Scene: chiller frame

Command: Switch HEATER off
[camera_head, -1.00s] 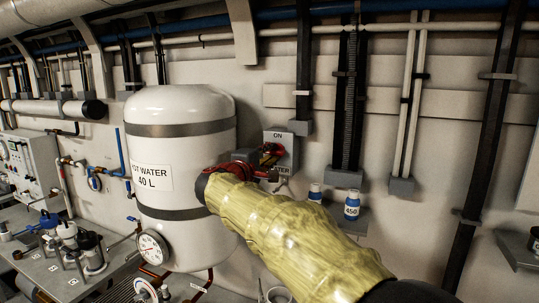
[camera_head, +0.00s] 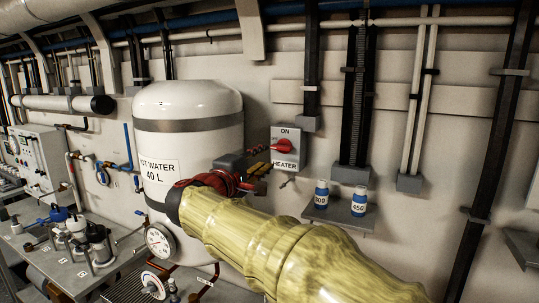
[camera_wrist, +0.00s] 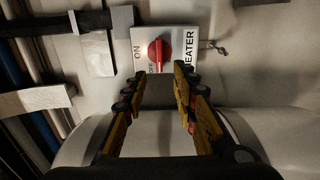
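The HEATER switch box (camera_head: 288,160) is a grey plate on the wall, with ON at its top and HEATER below. Its red knob (camera_head: 283,146) lies sideways, with one end toward the plate's left side. In the wrist view the knob (camera_wrist: 158,52) lines up with small lettering at the plate's lower edge that looks like OFF. My gripper (camera_head: 263,160) is just left of and in front of the box. In the wrist view my gripper (camera_wrist: 156,76) is open, with nothing between its fingers, and the knob is beyond the fingertips, apparently clear of them.
A white hot water tank (camera_head: 190,103) stands close left of the box, behind my gripper. Two blue-and-white bottles (camera_head: 321,195) (camera_head: 359,201) stand on a small shelf (camera_head: 338,217) to the lower right. Pipes and struts run up the wall at right.

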